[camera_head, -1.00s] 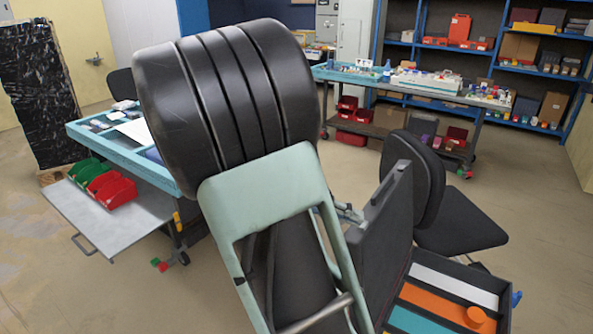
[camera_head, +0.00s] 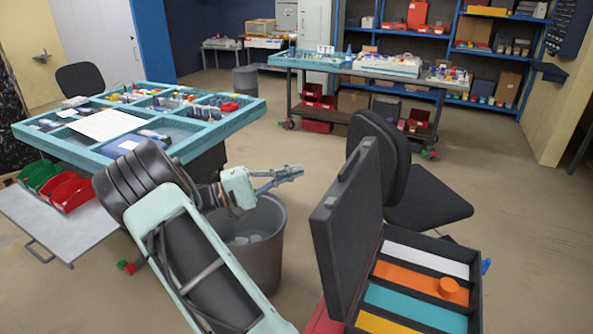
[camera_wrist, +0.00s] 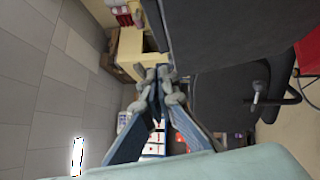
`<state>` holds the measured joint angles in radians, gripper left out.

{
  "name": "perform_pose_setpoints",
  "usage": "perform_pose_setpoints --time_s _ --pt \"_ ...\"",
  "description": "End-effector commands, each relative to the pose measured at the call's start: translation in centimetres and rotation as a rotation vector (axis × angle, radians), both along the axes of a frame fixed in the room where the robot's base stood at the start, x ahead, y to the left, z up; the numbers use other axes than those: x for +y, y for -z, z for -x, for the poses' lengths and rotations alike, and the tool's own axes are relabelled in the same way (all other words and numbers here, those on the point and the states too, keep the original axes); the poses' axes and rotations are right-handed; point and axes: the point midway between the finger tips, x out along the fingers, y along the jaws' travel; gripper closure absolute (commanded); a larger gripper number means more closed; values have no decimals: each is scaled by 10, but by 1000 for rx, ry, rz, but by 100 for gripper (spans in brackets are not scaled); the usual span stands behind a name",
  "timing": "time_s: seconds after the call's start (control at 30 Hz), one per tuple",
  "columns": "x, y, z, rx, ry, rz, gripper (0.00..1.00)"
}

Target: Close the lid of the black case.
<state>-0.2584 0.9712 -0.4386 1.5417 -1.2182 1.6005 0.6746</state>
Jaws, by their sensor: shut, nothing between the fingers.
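The black case (camera_head: 474,293) stands at the lower right of the head view. Its lid (camera_head: 342,225) is open and stands nearly upright along the left side of the base. The base holds white, orange, teal and yellow strips and a small orange knob. My gripper (camera_head: 297,171) is shut and empty. In the head view it appears left of the lid's upper part, apart from it, with the fingers pointing right. In the wrist view my closed fingertips (camera_wrist: 161,72) are at the centre, and a large dark panel that looks like the lid (camera_wrist: 235,30) fills the upper right.
A grey bin (camera_head: 265,250) stands below my gripper. A black office chair (camera_head: 425,195) is close behind the case. A blue-edged parts table (camera_head: 225,127) is at left, and a cart (camera_head: 385,72) stands farther back. Floor is clear between them.

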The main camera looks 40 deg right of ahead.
Motion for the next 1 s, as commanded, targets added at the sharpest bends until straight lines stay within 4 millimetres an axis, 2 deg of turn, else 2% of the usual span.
perform_pose_setpoints --time_s 0.1,0.33,0.6,1.0 --pt "-26 -7 9 0 5 -1 100" --pt "-72 -14 24 0 4 -1 100" --pt "-83 -20 51 -1 1 0 100" --pt "-85 -19 56 -2 0 0 100"
